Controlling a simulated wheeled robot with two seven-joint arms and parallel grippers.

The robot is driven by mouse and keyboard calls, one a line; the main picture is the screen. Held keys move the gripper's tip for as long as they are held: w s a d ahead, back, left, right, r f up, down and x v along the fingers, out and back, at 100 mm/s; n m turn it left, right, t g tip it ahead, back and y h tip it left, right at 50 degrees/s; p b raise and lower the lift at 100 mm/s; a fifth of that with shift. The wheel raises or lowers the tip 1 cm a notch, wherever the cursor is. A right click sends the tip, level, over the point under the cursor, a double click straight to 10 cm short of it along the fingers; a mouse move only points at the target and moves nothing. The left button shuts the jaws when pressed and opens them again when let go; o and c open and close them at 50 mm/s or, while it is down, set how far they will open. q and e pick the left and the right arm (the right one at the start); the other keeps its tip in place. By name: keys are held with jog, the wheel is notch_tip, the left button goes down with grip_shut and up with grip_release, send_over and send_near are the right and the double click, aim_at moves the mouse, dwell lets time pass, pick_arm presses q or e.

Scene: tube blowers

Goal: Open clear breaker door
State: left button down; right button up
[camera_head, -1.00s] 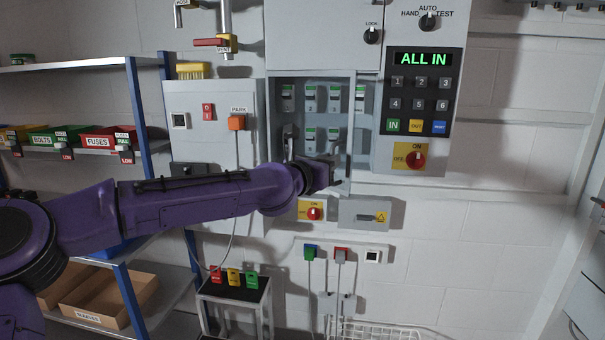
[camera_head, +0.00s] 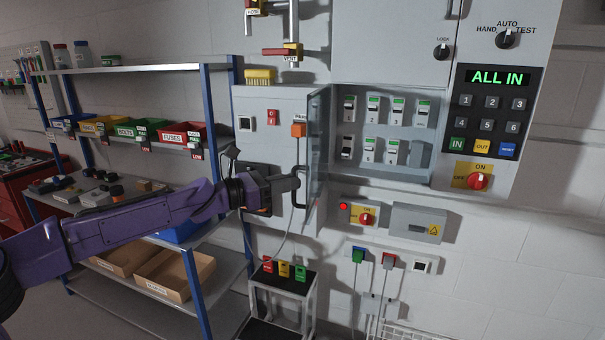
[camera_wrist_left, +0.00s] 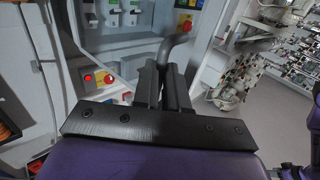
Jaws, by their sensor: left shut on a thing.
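The clear breaker door (camera_head: 317,140) stands swung out from its box on the left side, seen nearly edge-on in the head view. Its dark bar handle (camera_head: 301,188) is on the door's near edge. My left gripper (camera_head: 292,184) is shut on this handle. In the left wrist view the fingers (camera_wrist_left: 166,85) are closed around the bent handle bar (camera_wrist_left: 176,44). The breakers (camera_head: 385,125) sit uncovered in two rows in the recess. My right gripper is not in view.
A grey box with an orange PARK block (camera_head: 299,130) is left of the door. A keypad panel (camera_head: 490,120) is on the right. A small stand (camera_head: 284,282) with coloured tags is below. Shelves with bins (camera_head: 140,130) stand at left.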

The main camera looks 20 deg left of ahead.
pick_arm(q)
jog(key=shift+w+a+r+p, duration=0.1)
jog(key=shift+a+p, duration=0.05)
jog(key=shift+a, duration=0.4)
jog(key=shift+w+a+r+p, duration=0.1)
jog(key=shift+a+p, duration=0.05)
jog(key=shift+a, duration=0.4)
jog(key=c, duration=1.6)
grip_release()
jog(key=shift+r, duration=0.1)
jog(key=o, duration=0.4)
jog(key=shift+w+d, duration=0.15)
jog(key=shift+w, duration=0.1)
jog(key=shift+o, duration=0.2)
jog(key=f+v, duration=0.1)
jog(key=v, duration=0.8)
jog(key=shift+s+a+p, duration=0.15)
jog(key=shift+a+p, duration=0.15)
jog(key=shift+a, duration=0.05)
jog(key=shift+r, duration=0.1)
